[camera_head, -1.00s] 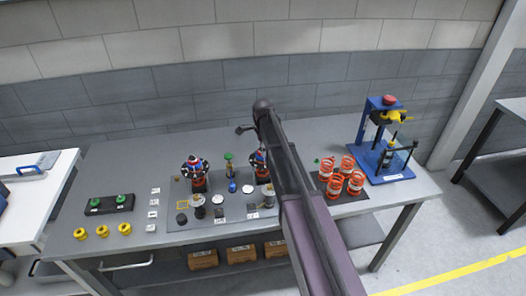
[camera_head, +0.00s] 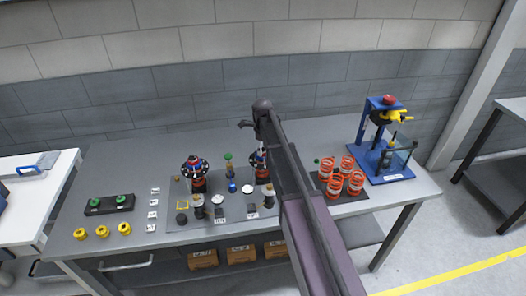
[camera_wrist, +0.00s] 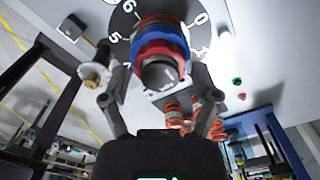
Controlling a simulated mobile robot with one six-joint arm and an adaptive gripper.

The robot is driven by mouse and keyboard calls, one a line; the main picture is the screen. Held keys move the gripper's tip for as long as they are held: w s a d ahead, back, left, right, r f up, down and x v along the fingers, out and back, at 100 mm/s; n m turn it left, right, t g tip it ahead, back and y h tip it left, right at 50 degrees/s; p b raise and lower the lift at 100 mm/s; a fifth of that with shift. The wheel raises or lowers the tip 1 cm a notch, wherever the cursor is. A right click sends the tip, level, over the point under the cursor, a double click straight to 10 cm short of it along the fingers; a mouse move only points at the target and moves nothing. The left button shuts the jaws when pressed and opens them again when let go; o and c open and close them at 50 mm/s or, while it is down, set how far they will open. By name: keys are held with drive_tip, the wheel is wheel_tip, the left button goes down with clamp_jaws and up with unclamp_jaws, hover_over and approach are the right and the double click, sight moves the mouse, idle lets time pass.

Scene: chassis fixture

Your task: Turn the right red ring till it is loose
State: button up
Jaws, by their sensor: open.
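The right fixture (camera_head: 256,160) has a dark numbered dial and a red and blue stack, and my arm hides much of it in the head view. In the wrist view, the red ring (camera_wrist: 150,50) sits beside a blue band (camera_wrist: 152,39), with a dark round cap (camera_wrist: 160,73) nearest the camera. My gripper (camera_wrist: 155,80) is open, with one finger on each side of the stack. Gaps show beside the cap; I cannot tell whether a fingertip touches the ring. The left fixture (camera_head: 195,167) has a similar dial and stack.
Orange and white springs (camera_head: 333,188) stand right of my arm. A blue press (camera_head: 381,150) is farther right. Small cylinders (camera_head: 198,206) and pale discs stand in front of the dials. Yellow parts (camera_head: 103,231) lie at the table's front left. The table's back left is clear.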

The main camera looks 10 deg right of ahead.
drive_tip(key=shift+m, duration=2.3)
